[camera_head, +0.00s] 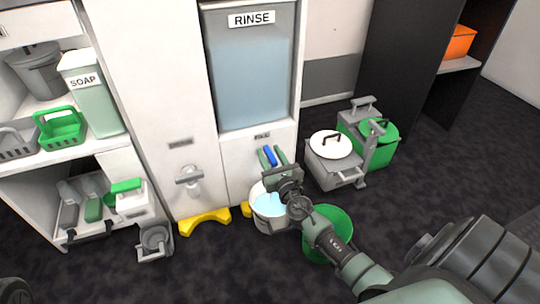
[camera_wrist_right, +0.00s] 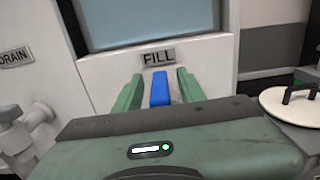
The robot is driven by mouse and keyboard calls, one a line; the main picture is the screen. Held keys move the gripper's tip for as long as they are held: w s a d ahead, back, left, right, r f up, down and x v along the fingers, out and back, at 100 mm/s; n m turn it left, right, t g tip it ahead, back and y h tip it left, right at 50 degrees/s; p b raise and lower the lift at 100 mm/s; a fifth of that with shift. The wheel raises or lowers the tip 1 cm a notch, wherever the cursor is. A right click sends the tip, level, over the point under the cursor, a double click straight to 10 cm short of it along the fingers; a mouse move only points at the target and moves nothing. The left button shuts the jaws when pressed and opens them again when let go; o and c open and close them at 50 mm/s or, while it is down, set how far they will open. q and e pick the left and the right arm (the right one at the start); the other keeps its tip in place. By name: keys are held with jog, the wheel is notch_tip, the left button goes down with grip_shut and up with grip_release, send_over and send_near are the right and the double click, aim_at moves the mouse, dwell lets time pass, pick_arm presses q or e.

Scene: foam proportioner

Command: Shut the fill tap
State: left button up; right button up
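The fill tap's blue handle (camera_head: 269,155) is on the white cabinet front, under the RINSE tank. In the right wrist view the blue handle (camera_wrist_right: 160,89) stands below the FILL label. My right gripper (camera_head: 273,158) is open, with one green finger on each side of the handle. In the wrist view gaps show between the handle and both fingers of the gripper (camera_wrist_right: 160,92). The tap's body and spout are hidden behind the gripper. A white bucket (camera_head: 259,211) with light blue liquid stands below, partly covered by my arm. My left gripper is not seen.
The drain tap (camera_head: 188,177) is left of the fill tap. A green bucket (camera_head: 341,218) stands on the floor beside my right forearm. A grey bin with a white lid (camera_head: 331,145) stands to the right. Yellow feet (camera_head: 204,220) stick out below the cabinet.

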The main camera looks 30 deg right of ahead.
grip_shut()
